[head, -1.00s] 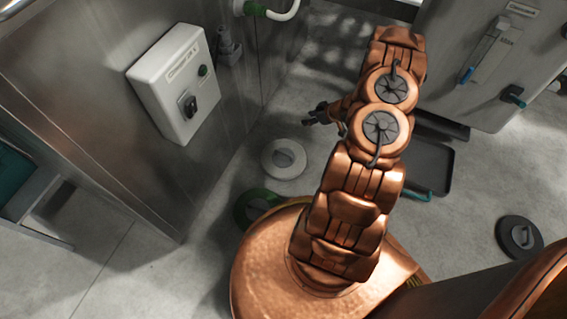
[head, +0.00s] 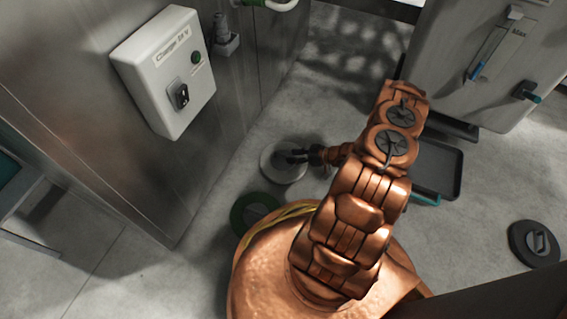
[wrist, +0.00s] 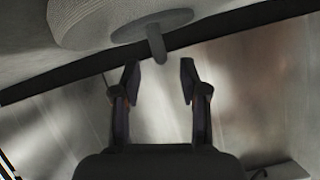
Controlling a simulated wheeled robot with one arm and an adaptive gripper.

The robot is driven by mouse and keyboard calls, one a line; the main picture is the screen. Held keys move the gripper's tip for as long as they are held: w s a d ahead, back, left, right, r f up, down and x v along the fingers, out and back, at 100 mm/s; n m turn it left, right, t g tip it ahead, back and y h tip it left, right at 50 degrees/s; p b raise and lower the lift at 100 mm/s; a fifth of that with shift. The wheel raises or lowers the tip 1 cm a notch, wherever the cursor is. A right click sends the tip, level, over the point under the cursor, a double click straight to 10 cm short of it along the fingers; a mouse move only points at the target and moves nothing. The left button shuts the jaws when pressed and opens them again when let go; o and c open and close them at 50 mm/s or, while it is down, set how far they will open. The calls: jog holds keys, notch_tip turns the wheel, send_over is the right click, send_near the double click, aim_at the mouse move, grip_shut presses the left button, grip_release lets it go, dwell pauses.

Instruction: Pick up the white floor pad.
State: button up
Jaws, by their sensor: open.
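The white floor pad (head: 279,171) lies on the floor close to the steel cabinet wall. It is a round disc, and my gripper (head: 291,157) hides part of its centre in the head view. In the wrist view the pad (wrist: 85,22) shows at the top, with a grey raised centre and a handle (wrist: 156,44) standing out from it. My gripper (wrist: 159,76) is open there, its two fingers apart with nothing between them. The handle's end is just beyond the fingertips, roughly in line with the gap. Whether anything touches, I cannot tell.
A green pad (head: 247,212) lies close to my base, and a black pad (head: 534,244) lies at the right. A dark tray (head: 438,168) is on the floor behind my arm. The steel wall (head: 120,175) with a white control box (head: 165,75) stands at the left.

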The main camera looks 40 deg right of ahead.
aim_at(284, 155)
jog(key=b+x, duration=0.2)
jog(key=x, duration=0.2)
jog(key=shift+a+f, duration=0.1)
jog(key=shift+w+a+f+b, duration=0.15)
jog(key=shift+w+a+b, duration=0.2)
jog(key=shift+w, duration=0.1)
jog(key=shift+d, duration=0.1)
grip_shut()
